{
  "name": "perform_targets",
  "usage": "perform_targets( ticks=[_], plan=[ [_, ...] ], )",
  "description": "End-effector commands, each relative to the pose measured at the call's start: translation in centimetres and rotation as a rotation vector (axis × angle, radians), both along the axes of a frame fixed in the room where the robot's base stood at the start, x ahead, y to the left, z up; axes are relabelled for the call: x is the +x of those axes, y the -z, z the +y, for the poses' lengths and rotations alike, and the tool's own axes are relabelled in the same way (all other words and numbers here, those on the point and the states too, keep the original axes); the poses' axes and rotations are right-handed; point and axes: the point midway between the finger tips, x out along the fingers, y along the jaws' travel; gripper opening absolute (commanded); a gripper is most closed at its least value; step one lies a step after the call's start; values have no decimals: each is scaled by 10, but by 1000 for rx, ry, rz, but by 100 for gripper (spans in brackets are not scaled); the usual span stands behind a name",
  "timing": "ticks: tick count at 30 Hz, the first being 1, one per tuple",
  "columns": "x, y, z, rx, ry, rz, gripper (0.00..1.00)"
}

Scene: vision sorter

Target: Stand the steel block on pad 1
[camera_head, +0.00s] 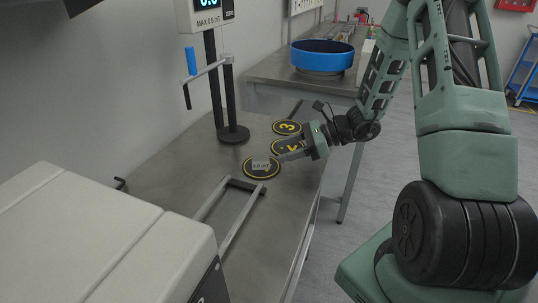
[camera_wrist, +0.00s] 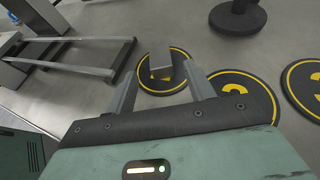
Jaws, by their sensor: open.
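The steel block (camera_head: 261,165) is a small grey block at pad 1 (camera_head: 247,173), a round black pad with a yellow ring. In the wrist view the block (camera_wrist: 160,61) appears over pad 1 (camera_wrist: 158,88), hiding part of its yellow number. My gripper (camera_head: 279,157) is low over the pads, just right of the block. In the wrist view my gripper (camera_wrist: 161,72) is open, with one finger on each side of the block and a gap beside it. I cannot tell whether the block's underside rests fully on the pad.
Pad 2 (camera_head: 285,146) and pad 3 (camera_head: 287,127) lie behind pad 1. A black stand base (camera_head: 233,134) with a post stands to the left. A metal rail frame (camera_head: 237,220) and a large pale machine (camera_head: 100,235) are in front. A blue bowl (camera_head: 322,56) is farther back.

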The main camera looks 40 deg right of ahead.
Motion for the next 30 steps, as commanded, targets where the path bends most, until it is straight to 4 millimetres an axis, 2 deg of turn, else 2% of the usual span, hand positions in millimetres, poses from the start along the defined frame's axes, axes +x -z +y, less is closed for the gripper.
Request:
perform_targets(
  ticks=[3,6,9,11,14,17,18,22,25,30],
  plan=[
    [-11,-9,-17,-1,3,0,54],
    [-17,-13,-26,-1,2,0,54],
    [-21,-16,-30,-1,-4,0,54],
    [-23,-19,-25,-11,-32,-3,54],
    [-27,-26,7,-64,-160,-20,54],
    [-41,-37,60,-162,-397,-61,54],
    [-51,-41,84,-214,-513,-86,54],
    [-91,-51,148,-388,-901,-199,54],
    [-125,-57,182,-520,-1190,-316,54],
    [-178,-65,219,-743,-1661,-581,54]
  ],
)
